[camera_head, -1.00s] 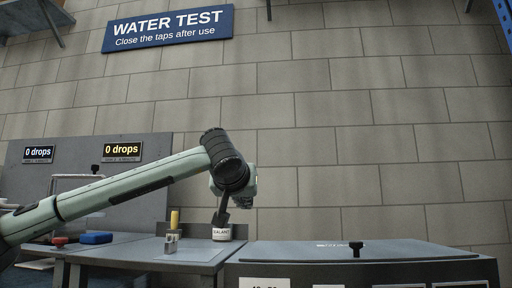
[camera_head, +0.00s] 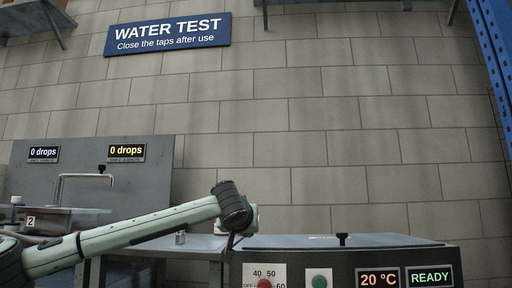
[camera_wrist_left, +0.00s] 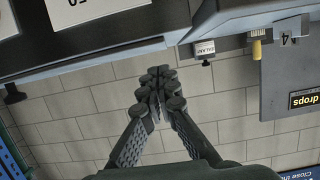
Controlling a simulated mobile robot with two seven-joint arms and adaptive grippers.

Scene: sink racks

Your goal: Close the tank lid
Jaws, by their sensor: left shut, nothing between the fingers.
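The tank (camera_head: 340,270) stands at the lower right of the head view. Its grey lid (camera_head: 385,241) looks flat across the top, with a black knob (camera_head: 343,238); I cannot tell whether a gap remains beneath it. In the left wrist view, which is upside down, the lid's edge (camera_wrist_left: 95,55) and knob (camera_wrist_left: 12,95) show at the left. My left gripper (camera_head: 234,242) is low beside the tank's left end, mostly hidden by its arm. In the left wrist view its fingers (camera_wrist_left: 157,82) are shut and empty, apart from the lid in the picture. My right gripper is out of view.
The tank's front has a dial (camera_head: 265,284), a green button (camera_head: 319,281) and lit displays (camera_head: 430,277). A bench (camera_head: 195,244) stands to the left, with a sink tap (camera_head: 85,176) beyond. The left wrist view shows a sealant pot (camera_wrist_left: 204,48) and a yellow item (camera_wrist_left: 257,48).

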